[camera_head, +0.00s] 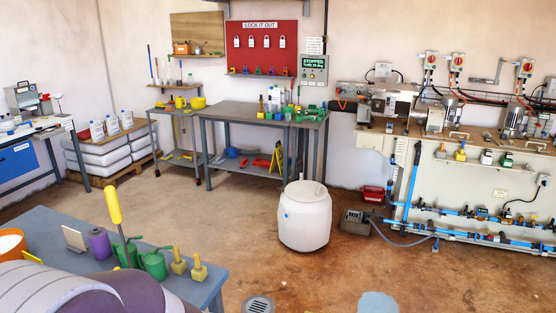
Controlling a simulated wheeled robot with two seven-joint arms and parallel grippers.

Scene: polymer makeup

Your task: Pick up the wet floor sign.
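A yellow panel-like object (277,157), which looks like the wet floor sign, leans at a tilt at the right end of the lower shelf of the grey workbench (243,110) against the back wall. It is small in the head view and I cannot read any marking on it. A red item (262,163) lies right beside it on the left. Neither of my grippers shows in the head view.
A white drum (305,216) stands on the floor in front of the bench's right side. A blue-grey table (190,290) with green cans fills the near left. A grey box (355,222) with a hose sits by the machine at right. Open brown floor lies between.

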